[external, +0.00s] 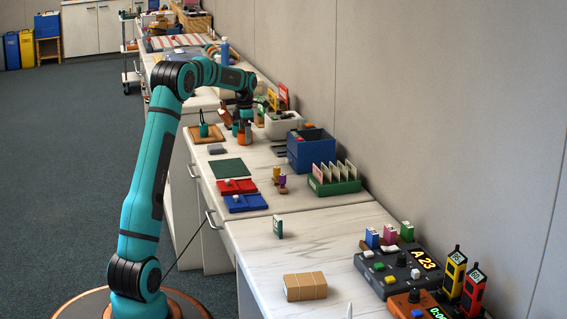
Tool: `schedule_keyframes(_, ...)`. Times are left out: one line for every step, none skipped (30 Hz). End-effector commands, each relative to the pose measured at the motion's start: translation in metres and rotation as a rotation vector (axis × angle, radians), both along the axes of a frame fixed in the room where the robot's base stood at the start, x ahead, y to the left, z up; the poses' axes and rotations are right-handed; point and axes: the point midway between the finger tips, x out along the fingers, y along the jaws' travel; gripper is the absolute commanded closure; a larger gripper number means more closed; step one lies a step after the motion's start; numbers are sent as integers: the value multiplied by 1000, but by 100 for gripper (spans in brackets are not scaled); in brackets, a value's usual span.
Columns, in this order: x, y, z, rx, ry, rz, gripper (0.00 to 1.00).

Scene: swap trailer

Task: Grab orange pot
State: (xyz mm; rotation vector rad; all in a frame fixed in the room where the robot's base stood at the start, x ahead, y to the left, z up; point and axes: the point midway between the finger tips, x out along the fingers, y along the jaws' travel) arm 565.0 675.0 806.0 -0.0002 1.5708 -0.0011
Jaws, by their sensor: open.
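The orange pot (241,140) stands on the white counter beyond the blue box. My teal and black arm reaches over from the left, and my gripper (243,124) points down at the pot. The gripper is open. Its teal fingertips are at the height of the pot's upper part and partly hide it. At this size I cannot tell whether the fingers touch the pot.
A brown tray (206,139) with a small teal item is left of the pot. A white bin (284,128) is close on its right. A blue box (311,152) and a green card rack (343,186) stand nearer. The wall bounds the right side.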

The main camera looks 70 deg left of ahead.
Motion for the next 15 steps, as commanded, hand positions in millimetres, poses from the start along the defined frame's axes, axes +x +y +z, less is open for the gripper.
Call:
schedule_keyframes(0,0,0,0,0,0,19)
schedule_keyframes(0,0,0,0,0,0,19)
schedule_keyframes(0,0,0,0,0,0,19)
schedule_keyframes(0,0,1,0,0,0,25)
schedule_keyframes(0,0,1,0,0,0,31)
schedule_keyframes(0,0,1,0,0,0,39)
schedule_keyframes(0,0,1,0,0,0,44)
schedule_keyframes(0,0,1,1,0,0,50)
schedule_keyframes(0,0,1,1,0,0,58)
schedule_keyframes(0,0,1,1,0,0,64)
schedule_keyframes(0,0,1,1,0,0,67)
schedule_keyframes(0,0,1,1,-1,0,67)
schedule_keyframes(0,0,1,1,-1,0,67)
schedule_keyframes(0,0,1,1,-1,0,67)
schedule_keyframes(0,0,1,1,-1,0,67)
